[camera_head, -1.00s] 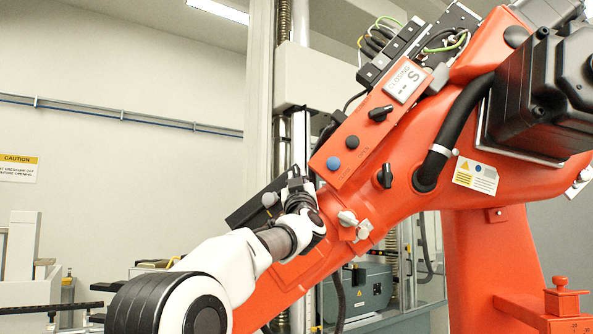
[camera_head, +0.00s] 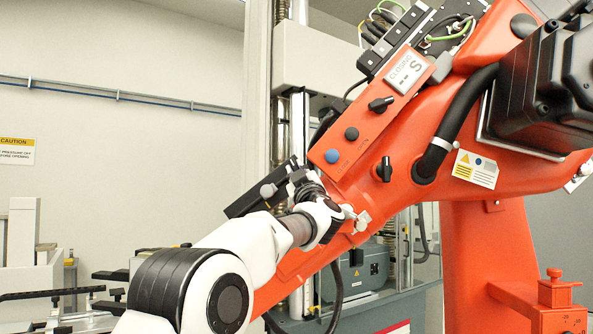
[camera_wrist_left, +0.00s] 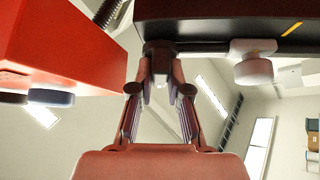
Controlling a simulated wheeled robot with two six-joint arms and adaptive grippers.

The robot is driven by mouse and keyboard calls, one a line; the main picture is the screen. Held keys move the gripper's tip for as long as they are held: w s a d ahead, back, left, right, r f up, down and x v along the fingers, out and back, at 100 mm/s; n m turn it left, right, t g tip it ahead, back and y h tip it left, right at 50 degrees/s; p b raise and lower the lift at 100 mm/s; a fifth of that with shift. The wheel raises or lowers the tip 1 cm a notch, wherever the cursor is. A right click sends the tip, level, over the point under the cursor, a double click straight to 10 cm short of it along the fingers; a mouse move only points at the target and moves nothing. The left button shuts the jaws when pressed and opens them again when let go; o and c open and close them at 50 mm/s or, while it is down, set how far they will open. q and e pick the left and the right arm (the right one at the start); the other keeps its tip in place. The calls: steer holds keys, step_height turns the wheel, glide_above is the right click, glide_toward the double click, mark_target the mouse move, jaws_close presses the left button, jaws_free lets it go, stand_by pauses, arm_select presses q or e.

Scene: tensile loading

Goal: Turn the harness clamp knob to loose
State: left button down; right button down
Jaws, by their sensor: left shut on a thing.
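My left gripper (camera_head: 300,180) reaches in from the left beside a black box (camera_head: 243,201), in front of the orange machine arm. In the left wrist view, the gripper (camera_wrist_left: 162,76) has its fingers close together at the black box (camera_wrist_left: 210,28). It is shut on a small dark part at the box's lower edge, mostly hidden by the fingers. A pale round knob (camera_wrist_left: 253,70) sticks out of the box to the right of the fingers; it also shows in the head view (camera_head: 268,190). I cannot tell which part is the harness clamp knob. My right gripper is not in view.
An orange control panel (camera_head: 366,105) with black knobs and a blue button (camera_head: 332,156) lies just above and right of the gripper. A pale winged knob (camera_head: 362,221) sits on the orange arm (camera_head: 330,262). A grey box (camera_head: 362,281) stands behind.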

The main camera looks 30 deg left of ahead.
arm_select(q)
steer(key=c, duration=1.3)
jaws_free()
steer(key=shift+s+r, duration=0.1)
steer(key=shift+r, duration=0.2)
steer(key=shift+o, duration=0.9)
steer(key=shift+w+f, duration=0.25)
steer(key=shift+f, duration=0.05)
steer(key=v, duration=1.1)
steer(key=shift+s+d+f, duration=0.2)
steer(key=shift+s+f, duration=0.05)
